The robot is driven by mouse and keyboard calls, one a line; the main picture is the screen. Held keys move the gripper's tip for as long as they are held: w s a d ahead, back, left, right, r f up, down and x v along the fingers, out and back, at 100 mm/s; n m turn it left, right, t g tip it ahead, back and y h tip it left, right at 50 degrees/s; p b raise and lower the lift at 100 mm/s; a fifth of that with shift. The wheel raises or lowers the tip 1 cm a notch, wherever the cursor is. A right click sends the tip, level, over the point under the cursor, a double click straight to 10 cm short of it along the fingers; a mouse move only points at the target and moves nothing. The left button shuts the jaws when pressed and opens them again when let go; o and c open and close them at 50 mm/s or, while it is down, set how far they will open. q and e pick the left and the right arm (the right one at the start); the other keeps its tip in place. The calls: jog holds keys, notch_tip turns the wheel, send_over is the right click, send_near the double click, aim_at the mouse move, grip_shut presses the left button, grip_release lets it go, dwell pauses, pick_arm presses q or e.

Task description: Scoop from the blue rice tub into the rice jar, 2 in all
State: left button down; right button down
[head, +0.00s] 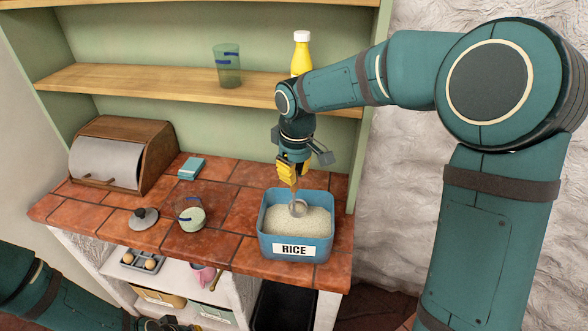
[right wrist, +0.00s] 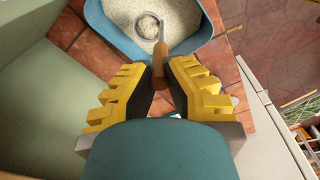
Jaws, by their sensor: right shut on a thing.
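The blue rice tub (head: 268,247), labelled RICE, stands at the right end of the tiled counter and is well filled with rice. My right gripper (head: 292,178) is over it, shut on the wooden handle of the scoop (head: 298,209). The scoop's round metal bowl (right wrist: 148,25) is down at the rice, and rice shows in it in the right wrist view. The clear rice jar (head: 190,214) stands left of the tub, open, with pale rice in its lower part and a blue mark above. Part of my left arm shows at the lower left; its gripper (head: 165,323) is too cut off to read.
A grey knobbed lid (head: 144,217) lies left of the jar. A wooden bread box (head: 122,150) and a teal block (head: 191,168) stand behind. A tumbler (head: 227,70) and yellow bottle (head: 301,55) are on the shelf. Counter between jar and tub is clear.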

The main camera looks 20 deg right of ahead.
aim_at(294, 189)
jog(key=shift+f+b, duration=2.05)
jog(key=shift+f, duration=1.15)
jog(key=shift+f+b, duration=0.9)
jog(key=shift+f, duration=0.5)
jog(key=shift+r+p, duration=1.35)
jog(key=shift+r, duration=0.35)
jog(key=shift+r+p, duration=3.05)
jog(key=shift+r, duration=0.85)
jog(key=shift+r+p, duration=0.85)
jog(key=shift+r, duration=0.25)
